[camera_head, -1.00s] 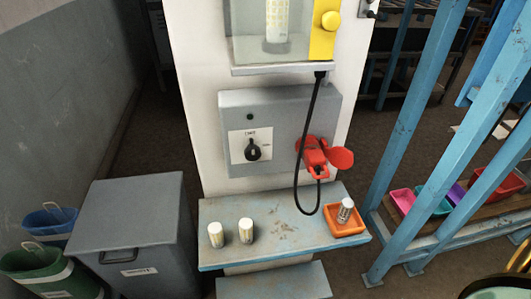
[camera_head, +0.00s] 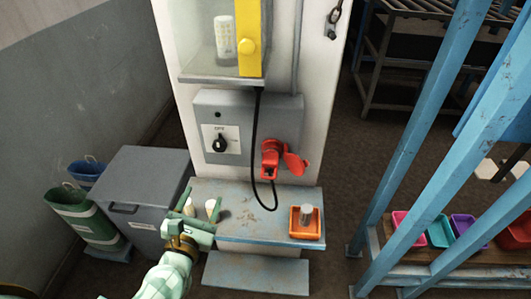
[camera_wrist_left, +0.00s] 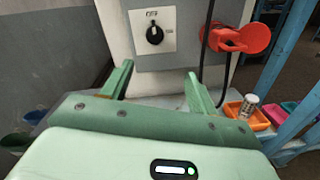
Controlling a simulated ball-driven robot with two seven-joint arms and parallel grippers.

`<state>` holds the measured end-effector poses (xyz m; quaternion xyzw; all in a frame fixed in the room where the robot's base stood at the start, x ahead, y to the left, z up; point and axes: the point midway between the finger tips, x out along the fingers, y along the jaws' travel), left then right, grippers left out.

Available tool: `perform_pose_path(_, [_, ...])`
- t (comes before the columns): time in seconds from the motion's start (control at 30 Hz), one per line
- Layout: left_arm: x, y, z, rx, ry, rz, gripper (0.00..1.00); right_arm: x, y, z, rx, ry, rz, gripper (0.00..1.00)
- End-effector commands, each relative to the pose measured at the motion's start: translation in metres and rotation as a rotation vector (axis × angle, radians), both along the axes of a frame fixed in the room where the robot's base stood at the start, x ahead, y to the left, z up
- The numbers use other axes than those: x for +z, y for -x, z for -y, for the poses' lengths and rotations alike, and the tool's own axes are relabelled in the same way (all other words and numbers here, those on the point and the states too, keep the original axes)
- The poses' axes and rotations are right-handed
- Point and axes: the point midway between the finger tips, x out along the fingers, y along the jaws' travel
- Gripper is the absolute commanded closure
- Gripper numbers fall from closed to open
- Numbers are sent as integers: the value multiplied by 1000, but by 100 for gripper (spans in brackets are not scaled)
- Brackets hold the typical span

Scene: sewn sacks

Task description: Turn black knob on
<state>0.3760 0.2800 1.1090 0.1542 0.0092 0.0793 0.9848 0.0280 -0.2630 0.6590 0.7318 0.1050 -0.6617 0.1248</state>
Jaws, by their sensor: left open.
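The black knob (camera_head: 219,145) sits on a white plate on the grey control box (camera_head: 262,118), fixed to a white column. In the left wrist view the black knob (camera_wrist_left: 155,34) shows at the top, beyond the fingers. A label above it seems to read "OFF". My left gripper (camera_head: 197,202) is open and empty, below and in front of the box, apart from the knob. In the left wrist view its two green fingers (camera_wrist_left: 157,82) are spread apart, with the knob above the gap. My right gripper is not in view.
A red plug (camera_head: 270,158) with a black cable is on the box, right of the knob. A grey bin (camera_head: 145,180) stands left; blue posts (camera_head: 420,130) stand right.

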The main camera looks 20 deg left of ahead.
Motion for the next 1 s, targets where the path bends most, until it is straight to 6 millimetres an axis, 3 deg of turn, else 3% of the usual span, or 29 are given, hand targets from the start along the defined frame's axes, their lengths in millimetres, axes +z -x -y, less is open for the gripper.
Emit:
perform_pose_path(0.1, [13, 0, -7, 45, 270, 56, 41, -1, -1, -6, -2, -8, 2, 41])
perform_pose_path(0.2, [10, 1, -12, 69, 399, 73, 41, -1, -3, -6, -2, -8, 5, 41])
perform_pose_path(0.43, [11, -12, -16, 74, 464, 90, 41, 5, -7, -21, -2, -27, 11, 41])
perform_pose_path(0.73, [13, -82, -32, 74, 461, 90, 41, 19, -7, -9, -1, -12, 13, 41])
perform_pose_path(1.0, [10, -138, -46, 74, 459, 87, 41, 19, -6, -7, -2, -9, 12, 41])
